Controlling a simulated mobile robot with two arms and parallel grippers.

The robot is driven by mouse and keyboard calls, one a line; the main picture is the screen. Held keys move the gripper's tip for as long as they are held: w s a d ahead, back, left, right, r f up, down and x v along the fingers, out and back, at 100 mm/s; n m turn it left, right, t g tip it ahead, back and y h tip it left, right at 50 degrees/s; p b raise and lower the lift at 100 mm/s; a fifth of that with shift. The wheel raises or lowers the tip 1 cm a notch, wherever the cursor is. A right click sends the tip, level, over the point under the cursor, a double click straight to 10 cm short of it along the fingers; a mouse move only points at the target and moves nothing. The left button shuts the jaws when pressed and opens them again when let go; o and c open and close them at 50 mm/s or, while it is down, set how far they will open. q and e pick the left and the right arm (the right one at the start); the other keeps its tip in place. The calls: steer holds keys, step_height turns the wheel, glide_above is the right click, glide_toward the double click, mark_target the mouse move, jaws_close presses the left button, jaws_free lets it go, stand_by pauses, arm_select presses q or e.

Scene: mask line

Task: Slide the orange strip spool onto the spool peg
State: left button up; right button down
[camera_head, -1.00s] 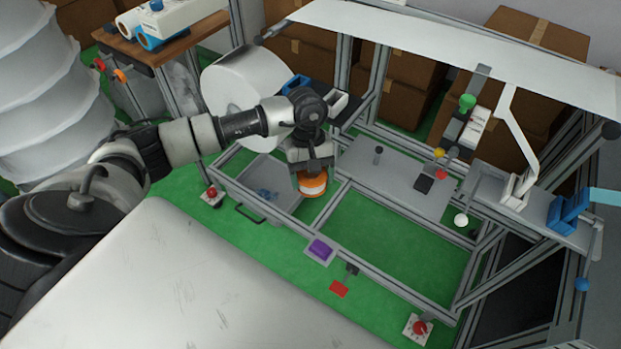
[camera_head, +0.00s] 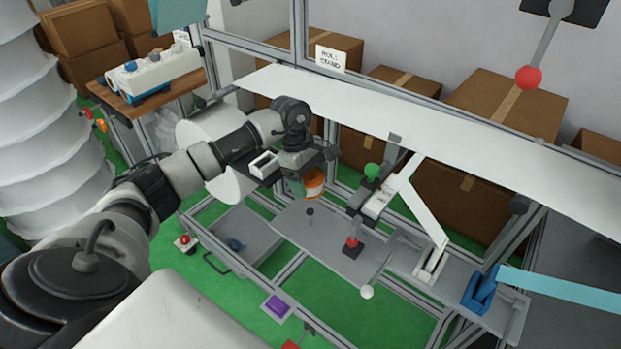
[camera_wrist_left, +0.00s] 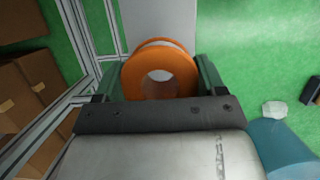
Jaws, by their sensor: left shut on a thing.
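The orange strip spool (camera_head: 314,183) has orange flanges and a white band around it. My left gripper (camera_head: 307,181) is shut on it and holds it in the air above the grey plate (camera_head: 346,248). In the left wrist view the spool (camera_wrist_left: 160,62) sits between the two dark fingers, its round centre hole facing the camera. A short dark upright post (camera_head: 310,214), which looks like the spool peg, stands on the plate. It appears just below the spool and apart from it in the head view. My right gripper is not in view.
A black and red fitting (camera_head: 352,246) and a green-knobbed mechanism (camera_head: 372,190) stand to the right of the post. A wide white sheet (camera_head: 400,120) spans the frame above. A large white roll (camera_head: 213,178) lies behind my left arm. The plate's middle is bare.

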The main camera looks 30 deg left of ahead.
mark_target(312, 211)
arm_select(q)
steer(key=shift+d+f, duration=0.1)
steer(key=shift+f, duration=0.65)
steer(key=shift+f+b, duration=0.75)
steer(key=shift+f, duration=0.45)
steer(key=shift+w, duration=0.1)
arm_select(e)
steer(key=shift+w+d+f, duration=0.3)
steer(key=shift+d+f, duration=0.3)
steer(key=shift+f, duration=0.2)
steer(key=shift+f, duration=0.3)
arm_select(q)
steer(key=shift+f+b, duration=1.45)
steer(key=shift+b, duration=0.15)
steer(key=shift+f+b, duration=0.9)
steer(key=shift+f, duration=0.1)
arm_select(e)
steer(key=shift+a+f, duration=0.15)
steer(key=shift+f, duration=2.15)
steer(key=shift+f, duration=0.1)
